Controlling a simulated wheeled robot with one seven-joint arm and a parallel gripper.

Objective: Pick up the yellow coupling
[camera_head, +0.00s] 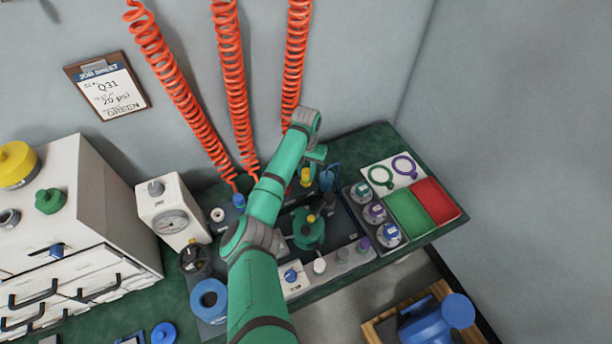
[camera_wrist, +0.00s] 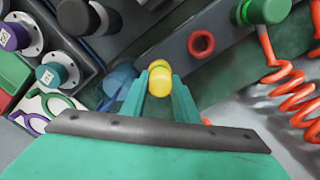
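The yellow coupling (camera_wrist: 160,84) shows in the wrist view as rounded yellow parts at the tips of my gripper's two teal fingers. My gripper (camera_wrist: 162,88) has its fingers apart, one on each side of the yellow, which about fills the gap. Whether the fingers touch it is unclear. In the head view a yellow coupling (camera_head: 305,177) stands upright at the back of the bench, just below my gripper (camera_head: 317,155). My arm and hand partly cover this spot, and the fingertips are not clear there.
A blue coupling (camera_head: 327,180) stands close to the right. Coiled orange hoses (camera_head: 229,60) hang behind. A gauge box (camera_head: 172,218) and white drawers (camera_head: 110,215) stand left.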

